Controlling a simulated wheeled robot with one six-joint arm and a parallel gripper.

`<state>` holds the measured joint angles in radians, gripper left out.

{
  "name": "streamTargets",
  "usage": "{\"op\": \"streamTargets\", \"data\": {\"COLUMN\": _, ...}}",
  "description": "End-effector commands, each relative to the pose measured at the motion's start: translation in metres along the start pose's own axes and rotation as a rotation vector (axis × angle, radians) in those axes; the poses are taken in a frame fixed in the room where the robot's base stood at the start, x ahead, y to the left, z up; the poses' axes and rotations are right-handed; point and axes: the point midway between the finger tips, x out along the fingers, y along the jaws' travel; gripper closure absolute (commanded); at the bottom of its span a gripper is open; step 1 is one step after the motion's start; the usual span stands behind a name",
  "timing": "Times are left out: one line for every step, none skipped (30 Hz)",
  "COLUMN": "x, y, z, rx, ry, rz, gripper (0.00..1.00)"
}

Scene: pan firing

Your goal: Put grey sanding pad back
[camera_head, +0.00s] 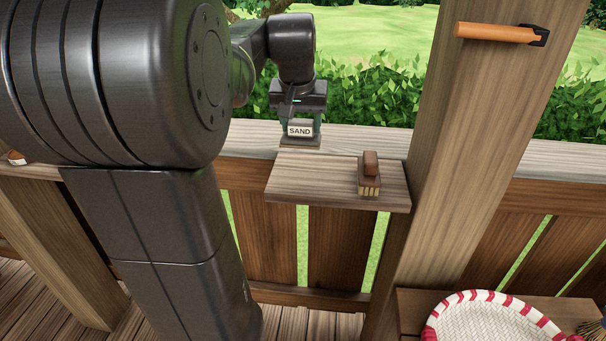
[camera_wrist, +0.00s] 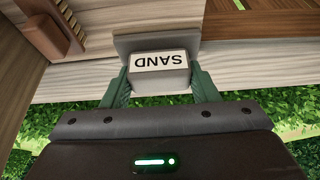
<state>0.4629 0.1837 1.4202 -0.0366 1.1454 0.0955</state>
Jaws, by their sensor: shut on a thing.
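The grey sanding pad (camera_head: 301,143) has a white label reading SAND and a flat base wider than its top block. In the wrist view the pad (camera_wrist: 160,80) sits between the green fingers of my gripper (camera_wrist: 160,90), with its label upside down. My gripper (camera_head: 300,128) is shut on the pad's block and points down in the head view. The pad is at the back left edge of a small wooden shelf (camera_head: 320,186), near the fence's top rail. I cannot tell whether its base touches wood.
A brown wooden brush (camera_head: 369,175) stands on the right part of the shelf. A thick wooden post (camera_head: 480,130) rises right of it, with an orange-handled tool (camera_head: 495,33) on it. A red-and-white rimmed basket (camera_head: 490,320) is lower right. The shelf's left and middle are clear.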

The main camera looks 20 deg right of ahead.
Motion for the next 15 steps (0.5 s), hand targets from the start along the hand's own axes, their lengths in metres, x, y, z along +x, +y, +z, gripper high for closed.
{"op": "streamTargets", "data": {"x": 0.008, "y": 0.0, "z": 0.004, "rx": 0.0, "ry": -0.005, "rz": 0.0, "gripper": 0.79}}
{"op": "streamTargets", "data": {"x": 0.013, "y": 0.0, "z": 0.006, "rx": 0.0, "ry": -0.005, "rz": 0.0, "gripper": 0.79}}
{"op": "streamTargets", "data": {"x": 0.019, "y": 0.0, "z": 0.009, "rx": 0.0, "ry": -0.006, "rz": 0.0, "gripper": 0.79}}
{"op": "streamTargets", "data": {"x": 0.024, "y": 0.0, "z": 0.011, "rx": 0.0, "ry": -0.005, "rz": 0.0, "gripper": 0.79}}
{"op": "streamTargets", "data": {"x": 0.028, "y": 0.0, "z": 0.013, "rx": 0.0, "ry": -0.005, "rz": 0.0, "gripper": 0.79}}
{"op": "streamTargets", "data": {"x": 0.034, "y": 0.0, "z": 0.015, "rx": 0.0, "ry": -0.004, "rz": 0.0, "gripper": 0.79}}
{"op": "streamTargets", "data": {"x": 0.036, "y": 0.0, "z": 0.016, "rx": 0.0, "ry": -0.004, "rz": 0.0, "gripper": 0.79}}
{"op": "streamTargets", "data": {"x": 0.039, "y": 0.0, "z": 0.017, "rx": 0.0, "ry": -0.002, "rz": 0.0, "gripper": 0.79}}
{"op": "streamTargets", "data": {"x": 0.042, "y": 0.0, "z": 0.018, "rx": 0.0, "ry": -0.002, "rz": 0.0, "gripper": 0.79}}
{"op": "streamTargets", "data": {"x": 0.044, "y": 0.0, "z": 0.019, "rx": 0.0, "ry": -0.003, "rz": 0.0, "gripper": 0.79}}
{"op": "streamTargets", "data": {"x": 0.048, "y": 0.0, "z": 0.021, "rx": 0.0, "ry": -0.004, "rz": 0.0, "gripper": 0.79}}
{"op": "streamTargets", "data": {"x": 0.053, "y": 0.0, "z": 0.022, "rx": 0.0, "ry": -0.004, "rz": 0.0, "gripper": 0.79}}
{"op": "streamTargets", "data": {"x": 0.057, "y": 0.0, "z": 0.025, "rx": 0.0, "ry": -0.005, "rz": 0.0, "gripper": 0.79}}
{"op": "streamTargets", "data": {"x": 0.062, "y": 0.0, "z": 0.027, "rx": 0.0, "ry": -0.005, "rz": 0.0, "gripper": 0.79}}
{"op": "streamTargets", "data": {"x": 0.068, "y": 0.0, "z": 0.029, "rx": 0.0, "ry": -0.006, "rz": 0.0, "gripper": 0.79}}
